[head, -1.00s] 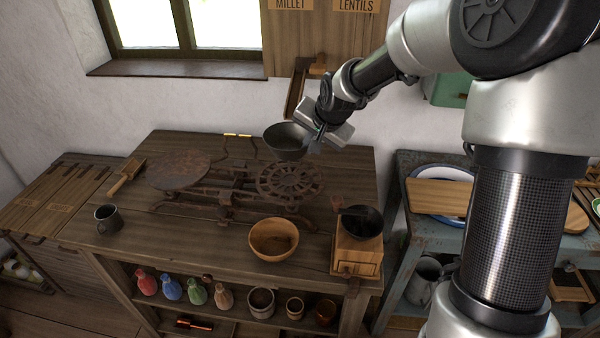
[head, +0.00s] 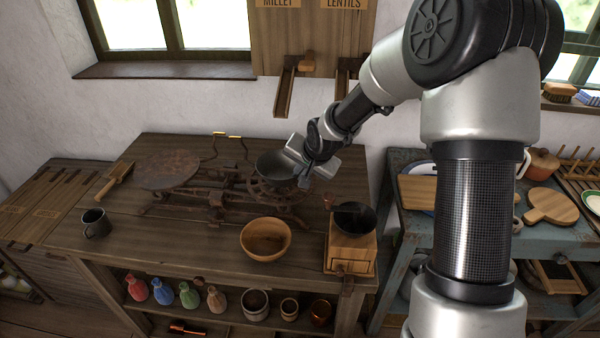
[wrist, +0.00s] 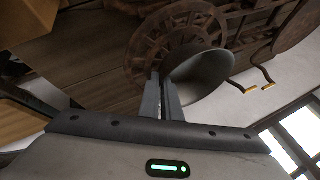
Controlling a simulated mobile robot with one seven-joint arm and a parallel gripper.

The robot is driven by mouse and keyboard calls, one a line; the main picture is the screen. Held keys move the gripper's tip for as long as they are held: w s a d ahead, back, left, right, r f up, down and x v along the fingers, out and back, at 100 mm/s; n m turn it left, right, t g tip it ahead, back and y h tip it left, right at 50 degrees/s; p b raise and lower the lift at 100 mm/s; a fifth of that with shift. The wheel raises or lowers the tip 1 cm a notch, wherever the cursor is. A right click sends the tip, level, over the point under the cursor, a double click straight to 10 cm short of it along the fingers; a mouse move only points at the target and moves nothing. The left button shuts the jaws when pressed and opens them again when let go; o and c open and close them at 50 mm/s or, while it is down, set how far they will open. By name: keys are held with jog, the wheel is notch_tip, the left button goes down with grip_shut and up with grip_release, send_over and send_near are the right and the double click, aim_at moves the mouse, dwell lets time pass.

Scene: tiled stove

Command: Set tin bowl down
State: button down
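The tin bowl (head: 272,165) is dark grey and round. My gripper (head: 306,180) is shut on its right rim in the head view. In the wrist view the bowl (wrist: 203,80) hangs tilted in the picture beside my gripper fingers (wrist: 162,95), which pinch its edge. The bowl is over or at the round spoked plate (wrist: 172,45) of the rusty balance scale; whether it touches the plate I cannot tell. The plate is partly hidden by the bowl in the head view. The scale's other round pan (head: 168,170) is flat and empty on the left.
A wooden bowl (head: 265,252) and a coffee grinder (head: 350,250) stand at the bench's front right. A dark mug (head: 96,223) and a brush (head: 120,178) are at the left. The bench top (head: 165,228) between mug and wooden bowl is clear.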

jog(key=shift+f, duration=0.25)
jog(key=c, duration=2)
grip_release()
jog(key=shift+r, duration=0.1)
jog(key=shift+r+p, duration=0.3)
jog(key=shift+r, duration=0.05)
jog(key=shift+p+v, duration=1.4)
jog(key=shift+v, duration=4.45)
jog(key=shift+s, duration=0.1)
